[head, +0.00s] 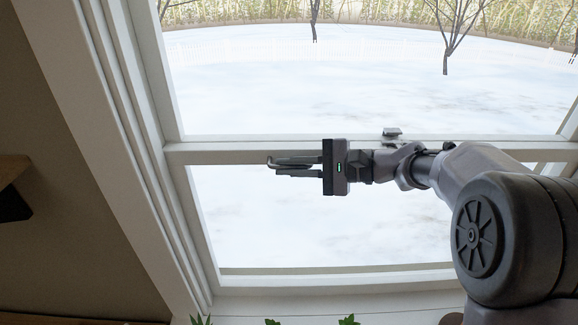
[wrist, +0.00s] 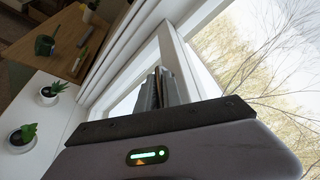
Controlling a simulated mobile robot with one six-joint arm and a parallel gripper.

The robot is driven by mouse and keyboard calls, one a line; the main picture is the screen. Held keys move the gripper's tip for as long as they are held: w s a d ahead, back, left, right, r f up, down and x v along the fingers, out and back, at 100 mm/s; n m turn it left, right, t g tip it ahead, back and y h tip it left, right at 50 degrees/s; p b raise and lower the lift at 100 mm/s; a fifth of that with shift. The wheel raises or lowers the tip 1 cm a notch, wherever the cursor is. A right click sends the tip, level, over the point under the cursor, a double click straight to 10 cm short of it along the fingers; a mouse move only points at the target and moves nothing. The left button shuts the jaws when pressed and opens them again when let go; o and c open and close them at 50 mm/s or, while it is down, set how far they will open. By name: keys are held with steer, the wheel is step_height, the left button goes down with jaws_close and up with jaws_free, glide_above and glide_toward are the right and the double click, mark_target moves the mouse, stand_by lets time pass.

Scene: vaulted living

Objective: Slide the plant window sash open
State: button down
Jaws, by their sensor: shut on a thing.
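The plant window sash (head: 330,272) has a white frame around clear glass, with snow outside. Its upper rail (head: 235,155) runs across the head view. My gripper (head: 285,167) reaches in from the right and is shut on a slim metal pull handle (head: 271,162) near the left end of that rail. The fingers cover most of the handle. In the wrist view my gripper (wrist: 165,85) closes in front of the white frame, and what lies between the fingers is mostly hidden. A dark latch (head: 391,134) sits on the rail farther right.
Small potted plants stand on the white sill, one (wrist: 54,90) and another (wrist: 23,137) in the wrist view. Leaf tips (head: 348,320) show at the head view's bottom edge. A wooden table (wrist: 62,40) with small items stands beyond the sill.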

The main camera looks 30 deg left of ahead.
step_height(320, 180, up, 23)
steer(key=p, duration=0.9)
steer(key=shift+p, duration=0.4)
steer(key=c, duration=1.8)
jaws_free()
steer(key=shift+d, duration=0.1)
steer(key=b+v, duration=0.2)
steer(key=v, duration=1.5)
steer(key=shift+d+r, duration=0.1)
steer(key=shift+d, duration=0.05)
